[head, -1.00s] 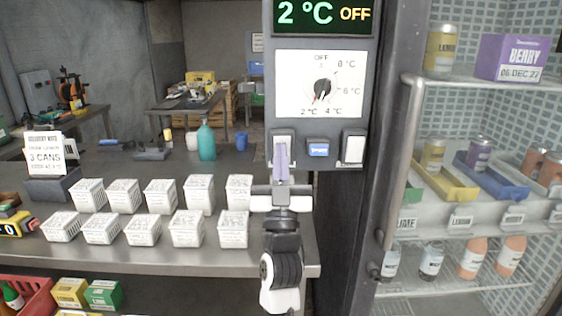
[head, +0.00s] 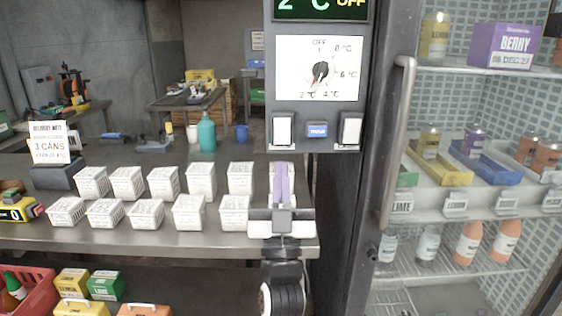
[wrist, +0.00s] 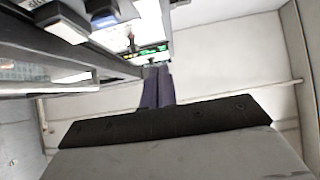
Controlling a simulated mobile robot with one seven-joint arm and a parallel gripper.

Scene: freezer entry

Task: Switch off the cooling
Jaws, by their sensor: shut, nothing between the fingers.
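The control panel (head: 268,95) hangs beside the glass door. Its display (head: 320,8), cut by the top edge, reads 2 °C in green and OFF in yellow. Below is a round dial (head: 320,71) whose pointer looks turned to the lower left, toward 2 °C. Under it are a left white rocker switch (head: 282,131), a small blue button (head: 317,130) and a right white rocker switch (head: 350,130). My gripper (head: 282,170) is shut and empty, its fingers upright just below the left switch. In the wrist view the fingers (wrist: 157,88) are together, beside the panel's underside.
A metal counter (head: 150,241) with rows of white baskets (head: 162,182) lies left of my gripper. The glass door's vertical handle (head: 399,140) is right of the panel. Stocked shelves (head: 470,205) stand behind the glass.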

